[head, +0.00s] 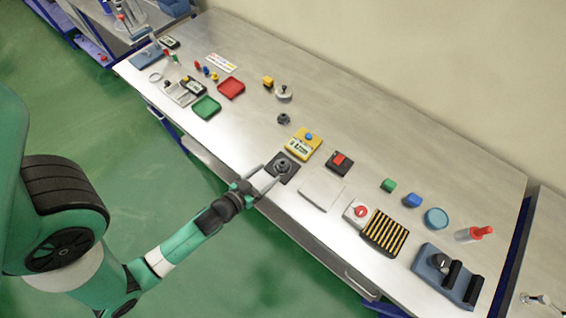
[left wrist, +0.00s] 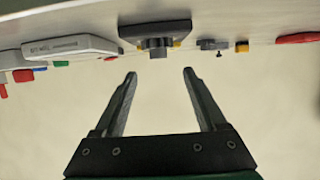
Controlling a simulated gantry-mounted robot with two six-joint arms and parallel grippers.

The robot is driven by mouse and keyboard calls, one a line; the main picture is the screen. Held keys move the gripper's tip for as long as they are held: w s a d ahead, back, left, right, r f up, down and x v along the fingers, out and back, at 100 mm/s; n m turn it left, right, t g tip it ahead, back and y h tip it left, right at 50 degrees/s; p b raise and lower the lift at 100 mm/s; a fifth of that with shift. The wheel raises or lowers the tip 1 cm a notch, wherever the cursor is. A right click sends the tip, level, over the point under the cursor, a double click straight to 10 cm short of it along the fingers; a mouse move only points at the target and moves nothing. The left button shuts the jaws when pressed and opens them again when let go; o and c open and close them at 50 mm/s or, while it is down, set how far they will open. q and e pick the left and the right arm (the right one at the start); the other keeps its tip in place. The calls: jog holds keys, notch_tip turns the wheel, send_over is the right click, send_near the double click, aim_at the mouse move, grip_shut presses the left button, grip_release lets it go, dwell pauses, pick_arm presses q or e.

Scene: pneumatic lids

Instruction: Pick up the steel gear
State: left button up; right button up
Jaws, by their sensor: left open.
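A dark grey toothed part that looks like the steel gear (head: 282,165) sits on a black square plate (head: 273,175) near the table's front edge. In the left wrist view, the gear (left wrist: 158,53) shows beyond the fingertips, between their lines, with the plate (left wrist: 155,28) behind it. My left gripper (head: 266,181) is open and empty, just in front of the plate, and apart from the gear. A second small dark gear-like part (head: 284,119) stands farther back on the table. My right gripper is not in view.
A yellow device with a blue knob (head: 304,144) stands just behind the plate. A black block with a red top (head: 339,163) and a flat grey plate (head: 321,188) lie to its right. Red (head: 231,89) and green (head: 206,108) trays are at left.

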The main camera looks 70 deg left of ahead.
aim_at(280, 166)
pick_arm(q)
jog(key=x, duration=0.9)
jog(key=shift+d+f+b, duration=0.1)
jog(key=shift+f+b, duration=0.15)
jog(key=shift+b, duration=0.05)
jog(key=shift+s+f, duration=0.1)
grip_shut()
